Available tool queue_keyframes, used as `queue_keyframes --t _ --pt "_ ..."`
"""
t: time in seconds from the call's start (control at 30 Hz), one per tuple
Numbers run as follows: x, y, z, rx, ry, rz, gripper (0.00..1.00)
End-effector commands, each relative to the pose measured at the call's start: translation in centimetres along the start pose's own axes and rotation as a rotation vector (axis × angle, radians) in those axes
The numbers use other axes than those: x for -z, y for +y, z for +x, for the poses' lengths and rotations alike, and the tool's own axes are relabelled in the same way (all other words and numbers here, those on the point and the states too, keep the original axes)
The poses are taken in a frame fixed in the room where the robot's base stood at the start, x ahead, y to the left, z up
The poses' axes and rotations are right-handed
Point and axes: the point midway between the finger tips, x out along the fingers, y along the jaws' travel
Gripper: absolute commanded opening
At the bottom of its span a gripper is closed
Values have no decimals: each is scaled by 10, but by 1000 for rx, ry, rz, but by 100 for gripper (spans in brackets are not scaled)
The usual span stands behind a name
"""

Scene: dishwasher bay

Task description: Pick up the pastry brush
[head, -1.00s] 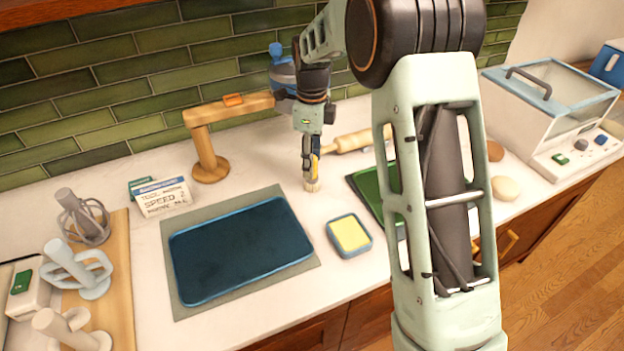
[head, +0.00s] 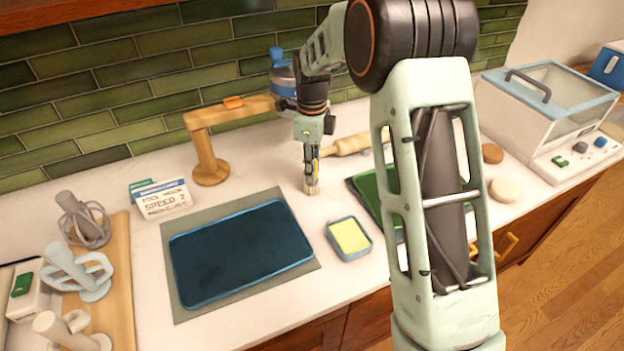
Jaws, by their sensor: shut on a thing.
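The pastry brush (head: 312,185) shows its pale bristles pointing down, below my gripper (head: 311,153). My gripper points down and is shut on the brush, with the fingers covering most of its handle. The brush is roughly upright, over the white counter between the blue tray and the green board. I cannot tell whether the bristles touch the counter.
A dark blue tray (head: 238,253) lies on a grey mat at front left. A yellow sponge in a blue dish (head: 348,238) is in front. A green board (head: 366,193) and rolling pin (head: 352,144) are at right. A wooden stand (head: 207,160) rises at left.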

Motion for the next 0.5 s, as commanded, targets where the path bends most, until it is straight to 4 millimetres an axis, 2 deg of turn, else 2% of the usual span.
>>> queue_keyframes --t 0.27,0.4,0.5 --pt "0 -1 -12 3 -1 0 0" --pt "-1 -1 -31 4 -3 0 0" --pt "-4 12 -45 3 -2 -3 0"
